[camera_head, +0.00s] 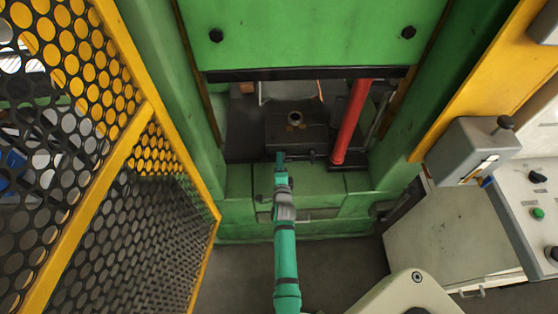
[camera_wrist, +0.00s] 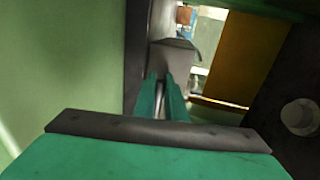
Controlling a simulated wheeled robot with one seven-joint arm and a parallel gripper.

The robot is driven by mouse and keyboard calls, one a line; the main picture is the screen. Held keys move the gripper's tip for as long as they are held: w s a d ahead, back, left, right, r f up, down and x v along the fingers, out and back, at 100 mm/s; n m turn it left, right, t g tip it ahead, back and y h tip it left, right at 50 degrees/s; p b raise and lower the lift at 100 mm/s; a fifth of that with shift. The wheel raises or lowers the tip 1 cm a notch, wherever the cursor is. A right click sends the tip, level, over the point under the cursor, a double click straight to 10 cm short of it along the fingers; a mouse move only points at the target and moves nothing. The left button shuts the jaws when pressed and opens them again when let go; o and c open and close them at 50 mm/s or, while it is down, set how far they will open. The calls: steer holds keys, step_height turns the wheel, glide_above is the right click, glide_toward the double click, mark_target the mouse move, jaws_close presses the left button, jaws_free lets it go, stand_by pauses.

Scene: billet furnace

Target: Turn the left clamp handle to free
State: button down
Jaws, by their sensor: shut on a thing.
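My gripper (camera_head: 281,157) reaches into the green press opening, at the front of the dark die block (camera_head: 290,130). In the wrist view my gripper (camera_wrist: 161,92) has its two teal fingers close together, around a thin grey bar. This bar looks like the left clamp handle (camera_wrist: 160,105); the fingers hide most of it. In the head view the handle is hidden behind the fingertips, so its angle cannot be told. A second small dark bar (camera_head: 312,155) sits just right of my gripper.
A red post (camera_head: 351,122) stands right of the die block. The green press frame (camera_head: 180,110) walls both sides, and a raised green plate (camera_head: 310,35) is above. A yellow mesh guard (camera_head: 110,150) stands at left. A grey lever box (camera_head: 470,150) and control panel (camera_head: 535,205) are at right.

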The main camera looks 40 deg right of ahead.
steer(key=shift+s+d+f, duration=0.25)
steer(key=shift+s, duration=0.05)
steer(key=c, duration=1.8)
jaws_free()
steer(key=shift+r, duration=0.15)
steer(key=shift+w+a, duration=0.1)
steer(key=shift+a, duration=0.05)
steer(key=v, duration=1)
steer(key=shift+s+a+r, duration=0.1)
steer(key=shift+s+a, duration=0.05)
steer(key=shift+s, duration=0.2)
steer(key=shift+o, duration=0.2)
